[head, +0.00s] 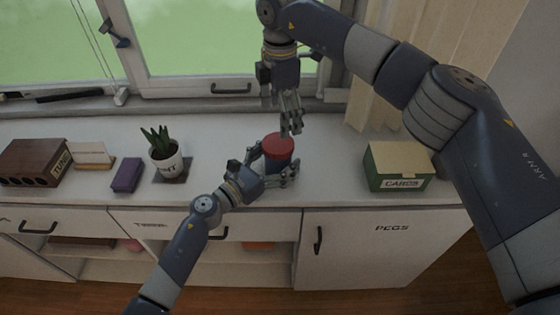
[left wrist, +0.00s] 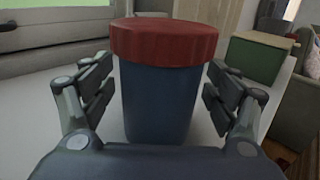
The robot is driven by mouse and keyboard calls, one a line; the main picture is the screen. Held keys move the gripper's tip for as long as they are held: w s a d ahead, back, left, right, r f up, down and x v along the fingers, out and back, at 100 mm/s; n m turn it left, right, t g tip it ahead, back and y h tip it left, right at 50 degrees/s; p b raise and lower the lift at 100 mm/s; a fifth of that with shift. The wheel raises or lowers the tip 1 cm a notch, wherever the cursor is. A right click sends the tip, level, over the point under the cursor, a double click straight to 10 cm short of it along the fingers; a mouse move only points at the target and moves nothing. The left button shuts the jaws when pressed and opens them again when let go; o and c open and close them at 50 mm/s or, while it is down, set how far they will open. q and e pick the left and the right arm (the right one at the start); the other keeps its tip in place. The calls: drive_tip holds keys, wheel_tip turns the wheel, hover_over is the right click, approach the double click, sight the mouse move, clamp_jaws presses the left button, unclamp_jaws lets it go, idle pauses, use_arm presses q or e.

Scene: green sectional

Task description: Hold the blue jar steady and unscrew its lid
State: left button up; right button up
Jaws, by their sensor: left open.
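The blue jar (head: 279,164) stands upright on the white counter with its red lid (head: 279,147) on top. In the left wrist view, the jar (left wrist: 158,105) and lid (left wrist: 164,43) fill the middle. My left gripper (head: 277,167) is open, with one finger on each side of the jar body below the lid. Gaps show between the fingers and the jar in the left wrist view. My right gripper (head: 291,121) points down just above and behind the lid. Its fingers overlap in the picture, so its opening is unclear, as is any contact with the lid.
A green box labelled cards (head: 398,178) stands right. The window (head: 210,45) is behind.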

sight(278, 143)
use_arm(q)
drive_tip(key=shift+w+r, duration=0.1)
drive_tip(key=shift+r, duration=0.1)
use_arm(e)
drive_tip(key=shift+s+a+r, duration=0.25)
drive_tip(key=shift+s+a, duration=0.05)
drive_tip(key=shift+a, duration=0.1)
use_arm(q)
drive_tip(key=shift+w+d, duration=0.1)
drive_tip(key=shift+d, duration=0.05)
use_arm(e)
drive_tip(key=shift+w+d+f, duration=0.1)
drive_tip(key=shift+w+d, duration=0.05)
use_arm(q)
drive_tip(key=shift+f, duration=0.1)
drive_tip(key=c, duration=0.5)
clamp_jaws()
use_arm(e)
drive_tip(key=m, duration=0.4)
drive_tip(key=shift+f, duration=0.5)
wheel_tip(278, 143, down, 7)
